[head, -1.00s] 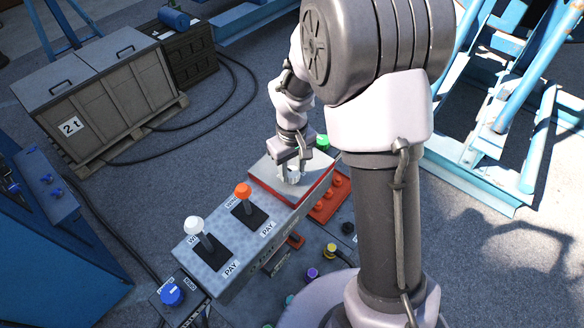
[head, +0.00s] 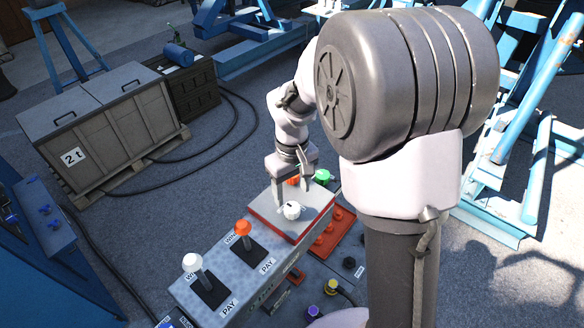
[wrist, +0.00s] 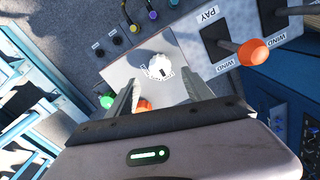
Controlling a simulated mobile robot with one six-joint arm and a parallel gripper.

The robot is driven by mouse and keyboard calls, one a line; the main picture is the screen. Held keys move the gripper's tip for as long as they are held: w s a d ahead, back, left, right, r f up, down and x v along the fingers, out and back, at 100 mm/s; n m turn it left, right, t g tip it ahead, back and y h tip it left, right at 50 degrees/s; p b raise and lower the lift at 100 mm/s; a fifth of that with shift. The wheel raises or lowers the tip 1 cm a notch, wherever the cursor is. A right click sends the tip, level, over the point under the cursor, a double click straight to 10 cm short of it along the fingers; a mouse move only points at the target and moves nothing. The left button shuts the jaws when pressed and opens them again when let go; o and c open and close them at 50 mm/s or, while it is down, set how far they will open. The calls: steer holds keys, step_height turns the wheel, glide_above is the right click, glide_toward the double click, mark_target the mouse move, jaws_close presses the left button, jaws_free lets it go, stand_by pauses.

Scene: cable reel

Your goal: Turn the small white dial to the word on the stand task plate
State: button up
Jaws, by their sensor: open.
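The small white dial (head: 290,211) sits on the pale top of a red-sided box (head: 262,206). In the wrist view, the dial (wrist: 159,67) shows a short dark mark near its lower edge, and small marks around it are too small to read. My gripper (head: 293,192) is open and empty, just behind the dial in the head view. In the wrist view, its fingers (wrist: 161,82) are spread apart, with the dial beyond their tips. I cannot make out a task plate with a readable word.
An orange-topped lever (head: 243,228) and a white-topped lever (head: 193,262) with WIND and PAY labels stand on the grey console beside the box. A green button (head: 322,176) and an orange button (head: 293,181) are behind the dial.

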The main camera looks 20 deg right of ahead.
mark_target(292, 207)
step_height(292, 207, up, 11)
steer(key=shift+r, duration=0.2)
